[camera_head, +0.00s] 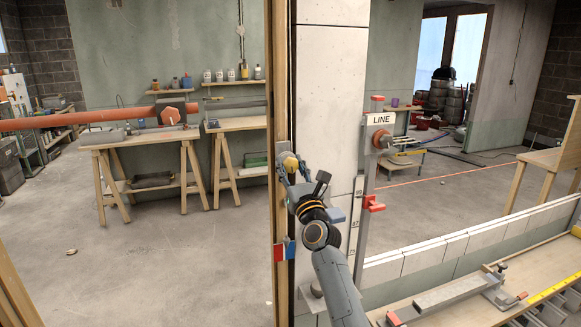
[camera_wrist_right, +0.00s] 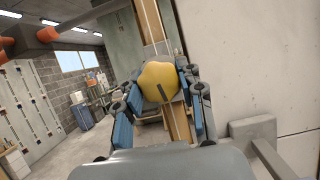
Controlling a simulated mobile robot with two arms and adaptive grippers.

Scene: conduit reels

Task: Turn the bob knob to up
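The bob knob is a yellow, rounded, lobed knob with a dark mark (camera_wrist_right: 159,82), on the wooden post. It also shows small in the head view (camera_head: 289,163), partly hidden by my gripper. My right gripper (camera_head: 293,168) reaches up to it, and in the right wrist view its blue-padded fingers (camera_wrist_right: 163,90) stand on either side of the knob. The fingertips are very close to its sides; I cannot tell whether they press on it. The dark mark points toward the lower right in the wrist view. My left gripper is not in view.
The wooden post (camera_head: 279,90) stands beside a white wall pillar (camera_head: 330,90). Right of it is a rail with a LINE sign (camera_head: 381,120) and a red clamp (camera_head: 374,204). A low tiled wall and bench are at lower right.

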